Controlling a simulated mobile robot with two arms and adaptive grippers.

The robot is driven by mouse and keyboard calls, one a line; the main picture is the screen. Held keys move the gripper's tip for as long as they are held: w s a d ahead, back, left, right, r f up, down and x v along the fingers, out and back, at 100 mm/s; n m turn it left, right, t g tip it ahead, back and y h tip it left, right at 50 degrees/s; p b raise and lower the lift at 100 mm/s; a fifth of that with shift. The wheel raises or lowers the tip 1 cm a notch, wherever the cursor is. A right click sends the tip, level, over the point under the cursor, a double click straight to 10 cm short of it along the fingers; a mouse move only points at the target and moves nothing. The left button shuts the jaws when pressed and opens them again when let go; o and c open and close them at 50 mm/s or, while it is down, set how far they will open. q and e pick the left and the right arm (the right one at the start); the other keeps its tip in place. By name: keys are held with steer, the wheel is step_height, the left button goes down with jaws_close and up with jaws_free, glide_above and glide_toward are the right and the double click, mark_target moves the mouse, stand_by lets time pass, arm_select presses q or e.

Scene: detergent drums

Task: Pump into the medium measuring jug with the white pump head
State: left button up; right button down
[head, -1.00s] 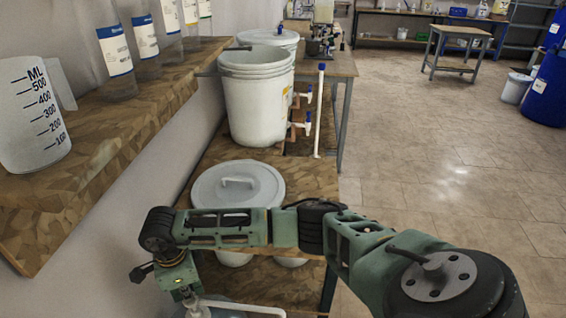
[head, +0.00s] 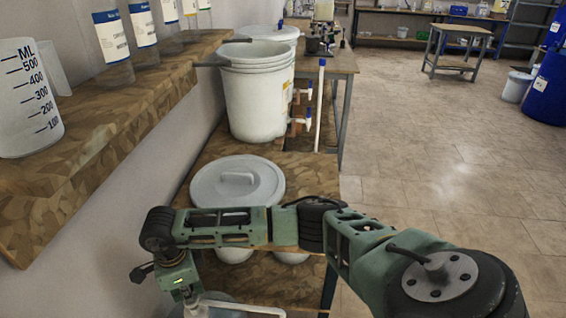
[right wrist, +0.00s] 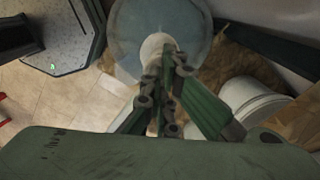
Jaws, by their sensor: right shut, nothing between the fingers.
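My right gripper (right wrist: 167,65) is shut and empty. In the right wrist view its fingers lie over the white pump head (right wrist: 156,46) on a translucent bluish drum (right wrist: 185,18); I cannot tell whether they touch it. In the head view my right arm reaches across from the right, and its fingertips are hidden at the bottom edge. A white spout (head: 243,307) shows there beside the wrist. No jug shows under the spout. A translucent measuring jug (head: 22,110) marked to 500 ML stands on the left shelf; I cannot tell if it is the medium one. My left gripper is out of view.
A lidded white bucket (head: 238,186) stands on the wooden bench just beyond my right arm. Farther back is a larger white bucket (head: 258,105) near taps and an upright white pipe (head: 320,105). Labelled bottles (head: 143,35) line the left shelf.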

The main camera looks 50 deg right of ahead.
steer(key=shift+r+p, duration=1.25)
steer(key=shift+r, duration=1.15)
steer(key=shift+f, duration=0.1)
steer(key=shift+f+b, duration=2.7)
steer(key=shift+f, duration=0.3)
steer(key=shift+r, duration=0.1)
steer(key=shift+r+p, duration=1.85)
steer(key=shift+r, duration=1.15)
steer(key=shift+f, duration=0.15)
